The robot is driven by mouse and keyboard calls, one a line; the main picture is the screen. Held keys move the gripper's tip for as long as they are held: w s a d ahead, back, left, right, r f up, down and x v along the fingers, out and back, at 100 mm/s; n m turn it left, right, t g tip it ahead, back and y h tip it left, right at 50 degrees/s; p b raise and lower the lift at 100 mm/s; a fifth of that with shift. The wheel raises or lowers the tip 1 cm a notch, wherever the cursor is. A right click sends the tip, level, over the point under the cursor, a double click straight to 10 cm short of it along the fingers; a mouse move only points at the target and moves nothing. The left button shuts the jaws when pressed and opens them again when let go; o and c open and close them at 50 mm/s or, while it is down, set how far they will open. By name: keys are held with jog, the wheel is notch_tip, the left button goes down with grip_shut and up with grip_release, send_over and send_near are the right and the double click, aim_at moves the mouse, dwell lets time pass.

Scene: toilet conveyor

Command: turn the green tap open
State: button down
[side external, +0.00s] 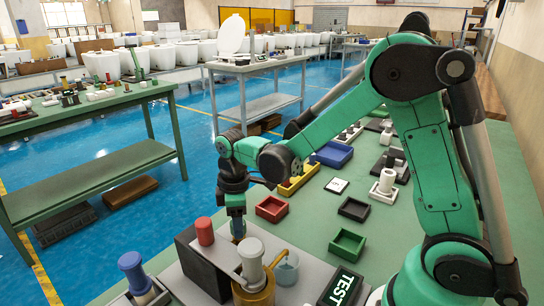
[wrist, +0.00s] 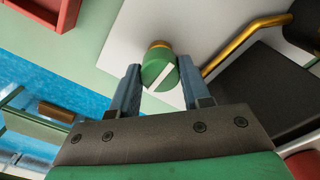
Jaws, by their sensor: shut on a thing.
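The green tap (wrist: 155,66) is a round green knob with a white stripe across its face, on a brass stem, seen in the wrist view. The stripe lies diagonally. My gripper (wrist: 158,76) has one blue-grey finger on each side of the knob and is shut on it. In the side view my gripper (side external: 238,232) points down behind the test stand, and the green knob cannot be made out there.
The stand has a black block (side external: 202,262), a red-topped cylinder (side external: 204,231), a pale cylinder (side external: 251,258), a brass pot (side external: 256,292) and a clear cup (side external: 286,270). A TEST sign (side external: 342,288) stands right. A brass pipe (wrist: 245,43) runs close beside the knob.

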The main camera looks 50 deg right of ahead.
dwell(0.3)
jog(key=shift+c, duration=2.1)
grip_release()
jog(key=shift+r, duration=2.85)
jog(key=shift+s+r, duration=0.2)
jog(key=shift+r, duration=0.05)
jog(key=s+r+m+t, duration=0.3)
jog(key=s+m+t, duration=0.4)
jog(key=m, duration=0.2)
jog(key=shift+s+r, duration=0.2)
jog(key=shift+r, duration=0.1)
